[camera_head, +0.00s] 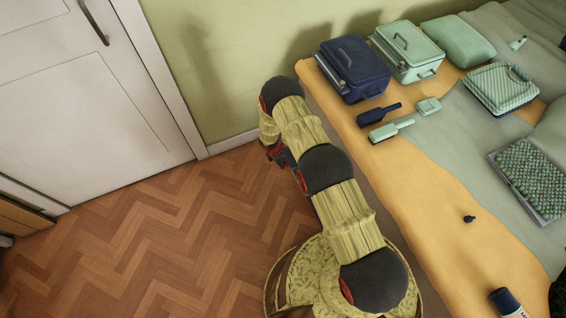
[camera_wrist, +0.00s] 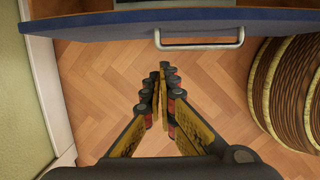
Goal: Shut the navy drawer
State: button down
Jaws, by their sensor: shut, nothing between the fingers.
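The navy drawer (camera_wrist: 92,25) shows in the wrist view as a long blue front panel across the top, with a silver bar handle (camera_wrist: 200,43). A strip of its inside shows above the panel, so it stands open over the floor. I cannot make out the drawer in the head view. My gripper (camera_wrist: 160,76) is shut and empty, its fingertips a little below the handle in the wrist picture and apart from it. In the head view my gripper (camera_head: 283,157) is low beside the table's left edge, partly hidden by my arm.
A table (camera_head: 425,195) with a yellow and grey-green cloth bears a navy case (camera_head: 352,72), a mint case (camera_head: 410,50), brushes and bags. A white door (camera_head: 85,100) and green wall (camera_head: 215,60) stand left and behind. The herringbone floor (camera_head: 170,240) is clear.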

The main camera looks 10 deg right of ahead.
jog(key=shift+w+d+f+b, duration=0.2)
jog(key=shift+d+f+b, duration=0.25)
jog(key=shift+d+f, duration=0.3)
jog(key=shift+w+d+f+b, duration=0.15)
jog(key=shift+d+f+b, duration=0.35)
jog(key=shift+d, duration=0.4)
jog(key=shift+w+d+f+b, duration=0.2)
jog(key=shift+d+f+b, duration=0.15)
jog(key=shift+d+f, duration=0.45)
jog(key=shift+d, duration=0.1)
